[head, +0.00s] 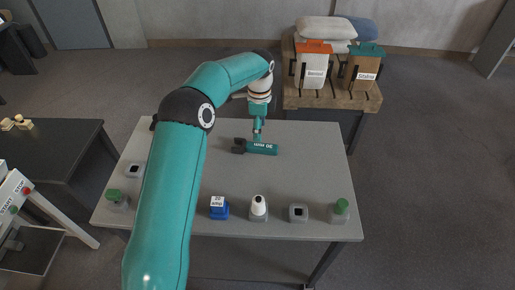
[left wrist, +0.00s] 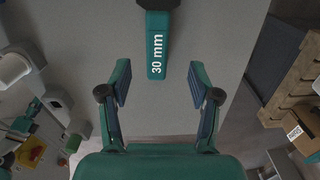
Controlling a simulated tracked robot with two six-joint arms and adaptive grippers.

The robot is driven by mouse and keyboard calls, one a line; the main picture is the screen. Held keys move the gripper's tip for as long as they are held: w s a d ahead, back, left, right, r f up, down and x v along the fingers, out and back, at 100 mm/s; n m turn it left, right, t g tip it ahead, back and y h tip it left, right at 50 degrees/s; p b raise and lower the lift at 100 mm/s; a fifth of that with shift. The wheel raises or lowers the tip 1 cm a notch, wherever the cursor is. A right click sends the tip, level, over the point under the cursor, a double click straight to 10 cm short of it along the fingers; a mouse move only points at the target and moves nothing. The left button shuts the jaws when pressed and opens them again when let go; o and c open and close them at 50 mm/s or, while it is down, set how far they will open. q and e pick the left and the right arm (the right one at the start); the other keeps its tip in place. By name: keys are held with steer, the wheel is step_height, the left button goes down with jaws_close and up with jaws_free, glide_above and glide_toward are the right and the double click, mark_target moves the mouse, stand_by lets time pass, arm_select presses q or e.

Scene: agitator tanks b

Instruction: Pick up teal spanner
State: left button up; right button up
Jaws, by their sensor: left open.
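The teal spanner (head: 262,149) lies flat on the grey table, with a dark open-ended head pointing left in the head view and "30 mm" on its handle. Its teal handle also shows at the top middle of the left wrist view (left wrist: 156,50); most of its dark head is cut off there. My left gripper (head: 258,137) is at the spanner's handle in the head view. In the left wrist view my left gripper (left wrist: 160,75) is open, with the handle's end between its fingers in the picture and no contact visible. My right gripper is not in view.
The grey table (head: 310,170) carries a blue box (head: 219,208), a white-topped item (head: 258,207), grey square-holed blocks (head: 298,213) and green-knobbed items (head: 341,209) along its front edge. A wooden pallet table (head: 350,98) with bags stands behind. The table's right side is clear.

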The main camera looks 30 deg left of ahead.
mark_target(257, 144)
arm_select(q)
steer(key=shift+s+a+f+p, duration=0.15)
steer(key=shift+f+p, duration=0.2)
steer(key=shift+f, duration=1.55)
steer(key=shift+s+a+f+p, duration=0.1)
steer(key=shift+f+p, duration=0.25)
steer(key=shift+f, duration=1.55)
jaws_close()
